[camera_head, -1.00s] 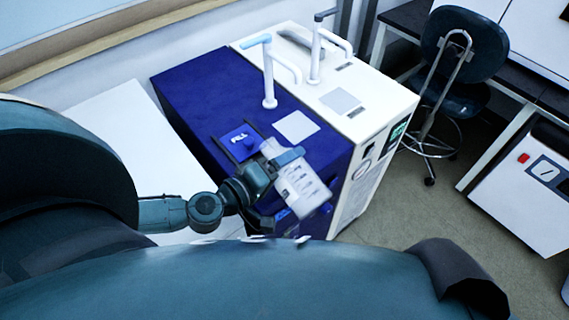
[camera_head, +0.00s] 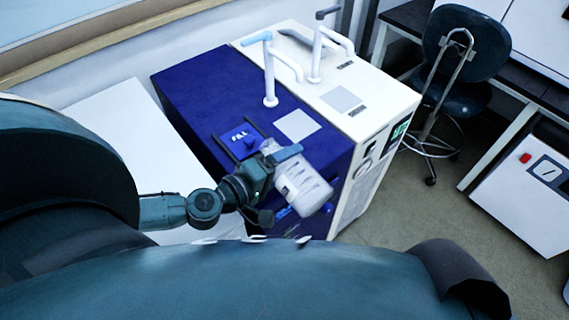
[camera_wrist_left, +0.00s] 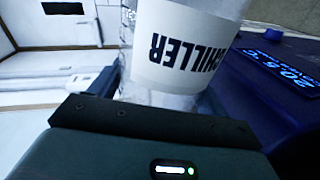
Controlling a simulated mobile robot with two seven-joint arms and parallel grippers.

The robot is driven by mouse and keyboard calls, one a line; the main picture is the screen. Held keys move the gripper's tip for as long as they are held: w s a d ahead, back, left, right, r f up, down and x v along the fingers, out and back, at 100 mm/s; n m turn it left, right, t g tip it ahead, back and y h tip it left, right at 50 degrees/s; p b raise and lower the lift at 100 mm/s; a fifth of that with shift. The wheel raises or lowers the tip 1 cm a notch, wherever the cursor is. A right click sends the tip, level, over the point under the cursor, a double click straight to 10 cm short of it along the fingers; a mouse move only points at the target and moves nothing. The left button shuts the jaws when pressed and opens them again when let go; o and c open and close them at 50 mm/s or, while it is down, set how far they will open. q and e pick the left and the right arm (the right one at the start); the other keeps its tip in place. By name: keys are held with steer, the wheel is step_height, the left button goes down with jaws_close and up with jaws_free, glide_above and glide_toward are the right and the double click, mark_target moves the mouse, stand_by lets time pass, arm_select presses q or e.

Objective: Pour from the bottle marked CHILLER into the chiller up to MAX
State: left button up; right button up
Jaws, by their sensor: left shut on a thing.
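My left gripper (camera_head: 275,172) is shut on a clear bottle (camera_head: 307,192), held tilted over the front part of the dark blue unit's top. In the left wrist view the bottle's white label (camera_wrist_left: 185,48) reads CHILLER, upside down. The chiller (camera_head: 205,95) is the dark blue unit, with a blue FILL cover (camera_head: 239,140) on its top, just left of and behind the gripper. The fill opening and any level mark cannot be made out. The wrist view also shows the chiller's display (camera_wrist_left: 285,68), which reads about 20.5. My right gripper is not in view.
A white unit (camera_head: 385,95) stands against the chiller's right side. White taps (camera_head: 270,80) with pipes rise from the tops. A white surface (camera_head: 125,130) lies to the left. A dark chair (camera_head: 460,60) stands on the floor at the right.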

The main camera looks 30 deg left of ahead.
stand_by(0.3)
arm_select(q)
steer(key=shift+w+a+n, duration=0.1)
steer(key=shift+n, duration=0.3)
steer(key=shift+h, duration=0.3)
steer(key=shift+a+n, duration=0.15)
steer(key=shift+n, duration=0.25)
steer(key=shift+n, duration=0.3)
stand_by(1.6)
